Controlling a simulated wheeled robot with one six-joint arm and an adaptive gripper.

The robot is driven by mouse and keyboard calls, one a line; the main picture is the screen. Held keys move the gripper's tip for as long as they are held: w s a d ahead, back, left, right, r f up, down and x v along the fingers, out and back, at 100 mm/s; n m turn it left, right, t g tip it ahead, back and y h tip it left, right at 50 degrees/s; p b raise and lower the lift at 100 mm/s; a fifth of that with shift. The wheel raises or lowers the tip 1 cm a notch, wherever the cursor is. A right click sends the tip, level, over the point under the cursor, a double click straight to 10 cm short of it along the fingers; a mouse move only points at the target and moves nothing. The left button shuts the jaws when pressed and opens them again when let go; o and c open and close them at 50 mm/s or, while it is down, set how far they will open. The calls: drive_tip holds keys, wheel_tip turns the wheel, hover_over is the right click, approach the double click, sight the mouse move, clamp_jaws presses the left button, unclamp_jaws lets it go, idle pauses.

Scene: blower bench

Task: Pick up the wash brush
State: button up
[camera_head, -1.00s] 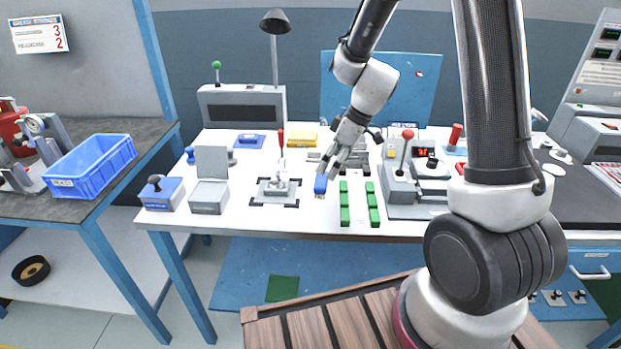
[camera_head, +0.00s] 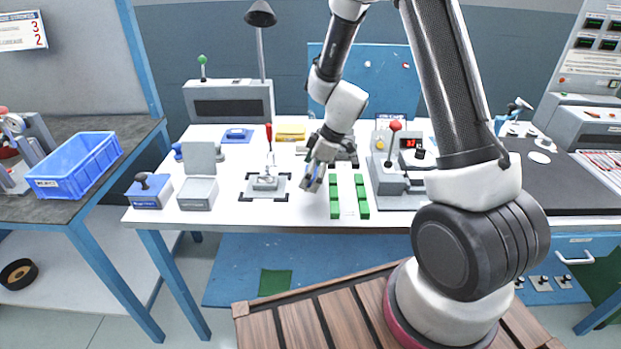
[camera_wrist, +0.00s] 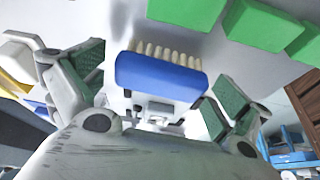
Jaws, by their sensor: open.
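The wash brush is a blue block with a row of pale bristles (camera_wrist: 160,77). In the wrist view it lies between the two green-padded fingers of my gripper (camera_wrist: 158,82), with a gap showing on each side. My gripper is open and not closed on it. In the head view my gripper (camera_head: 313,180) is low over the white bench, left of the green strips, and mostly hides the brush.
Green strips (camera_head: 334,196) lie close to the right of my gripper. A grey fixture (camera_head: 265,184) with a red-tipped lever stands to the left. A grey box with a red-knobbed lever (camera_head: 390,165) stands right of the strips. The bench front (camera_head: 285,217) is clear.

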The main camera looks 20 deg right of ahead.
drive_tip(key=shift+c, duration=0.2)
drive_tip(key=c, duration=0.9)
drive_tip(key=shift+c, duration=0.2)
wheel_tip(320, 180, up, 10)
drive_tip(key=shift+r, duration=0.1)
